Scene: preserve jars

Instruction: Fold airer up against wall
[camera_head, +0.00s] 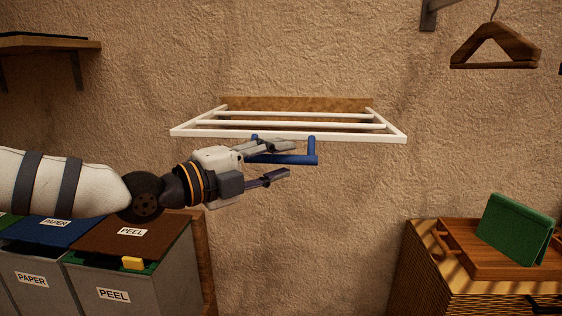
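The airer (290,129) is a white barred frame on a wooden board (295,104) fixed to the wall. It sticks out from the wall, folded down and roughly level. A blue handle (312,152) hangs below its front bar. My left gripper (283,160) reaches in from the left just under the front bar, its fingers spread apart. The upper finger overlaps the left part of the blue handle; I cannot tell whether it touches. The lower finger is clear below the handle. My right gripper is not in view.
Grey bins labelled PAPER and PEEL (152,262) stand at lower left, under my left arm. A basket (440,285) with a wooden tray (490,262) and a green item (517,230) stands at lower right. A shelf (45,42) and a hanger (495,48) are on the wall.

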